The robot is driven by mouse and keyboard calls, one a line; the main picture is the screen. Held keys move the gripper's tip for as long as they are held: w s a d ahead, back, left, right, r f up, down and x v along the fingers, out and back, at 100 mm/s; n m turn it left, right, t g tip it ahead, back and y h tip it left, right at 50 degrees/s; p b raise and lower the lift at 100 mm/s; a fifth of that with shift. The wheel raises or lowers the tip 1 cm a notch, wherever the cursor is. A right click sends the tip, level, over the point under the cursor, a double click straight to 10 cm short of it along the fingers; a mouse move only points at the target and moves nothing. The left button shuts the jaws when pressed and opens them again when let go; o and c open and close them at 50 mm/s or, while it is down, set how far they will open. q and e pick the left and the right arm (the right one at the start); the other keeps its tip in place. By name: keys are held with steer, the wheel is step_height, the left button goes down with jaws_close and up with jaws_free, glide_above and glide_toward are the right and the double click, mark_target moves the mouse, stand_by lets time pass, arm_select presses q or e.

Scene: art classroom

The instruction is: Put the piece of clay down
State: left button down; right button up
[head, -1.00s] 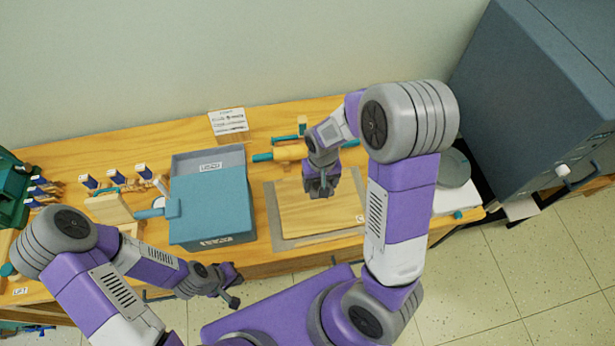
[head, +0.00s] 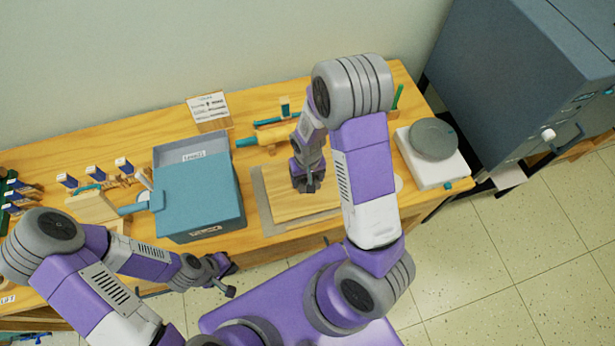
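My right gripper (head: 308,187) points down over the tan board (head: 282,207), which lies on a grey mat on the bench. Its fingers are small and dark here, and I cannot tell whether they are open or shut. I cannot make out a piece of clay at the fingertips; the gripper and arm may hide it. My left gripper (head: 229,277) is off the bench's front edge, low in the view, with its fingers apart and nothing between them.
A blue lidded box (head: 200,195) stands left of the board. A white device with a grey round plate (head: 433,139) stands at right. A pale rounded thing (head: 399,184) peeks out beside my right arm.

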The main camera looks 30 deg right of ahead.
mark_target(307, 180)
steer(key=shift+f, duration=0.2)
steer(key=o, duration=1.2)
steer(key=shift+c, duration=0.2)
steer(key=shift+r, duration=0.1)
steer(key=shift+r, duration=0.2)
step_height(307, 180, up, 12)
steer(key=p, duration=0.2)
steer(key=shift+p, duration=0.3)
steer(key=shift+f, duration=0.1)
